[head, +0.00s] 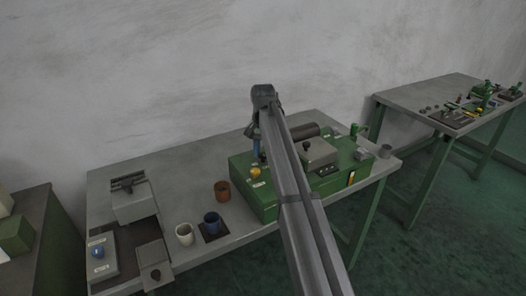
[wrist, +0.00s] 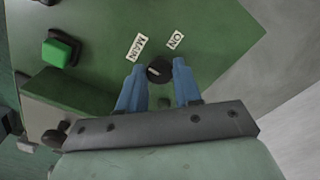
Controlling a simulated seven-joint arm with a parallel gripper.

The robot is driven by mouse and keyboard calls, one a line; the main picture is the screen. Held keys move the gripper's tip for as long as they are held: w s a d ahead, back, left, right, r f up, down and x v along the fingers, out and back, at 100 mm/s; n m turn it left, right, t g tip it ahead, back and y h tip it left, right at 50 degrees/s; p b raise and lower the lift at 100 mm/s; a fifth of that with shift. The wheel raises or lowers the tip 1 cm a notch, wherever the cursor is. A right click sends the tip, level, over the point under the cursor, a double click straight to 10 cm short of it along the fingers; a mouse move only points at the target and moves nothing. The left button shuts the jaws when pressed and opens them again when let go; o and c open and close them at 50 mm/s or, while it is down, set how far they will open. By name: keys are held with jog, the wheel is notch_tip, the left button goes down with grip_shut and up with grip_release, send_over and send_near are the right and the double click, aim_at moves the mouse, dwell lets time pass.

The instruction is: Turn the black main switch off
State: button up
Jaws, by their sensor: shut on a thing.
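The black main switch (wrist: 160,70) is a round knob with a pale mark on the green machine top, seen in the wrist view. A MAIN label (wrist: 139,47) and an ON label (wrist: 175,40) sit beside it. My gripper (wrist: 158,74) has its two blue fingers on either side of the knob, shut on it. In the head view my gripper (head: 257,148) reaches down at the back left of the green machine (head: 246,192); the switch cannot be made out there. I cannot tell for sure which way the pale mark points.
A yellow knob (head: 256,172) is on the machine's left end. A second table (head: 400,95) is at right.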

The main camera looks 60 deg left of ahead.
aim_at(264, 154)
jog(key=shift+n, duration=0.3)
jog(key=o, duration=1)
jog(key=shift+o, duration=0.2)
jog(key=shift+r, duration=0.1)
notch_tip(264, 154, up, 14)
jog(key=shift+w, duration=0.1)
dwell(0.5)
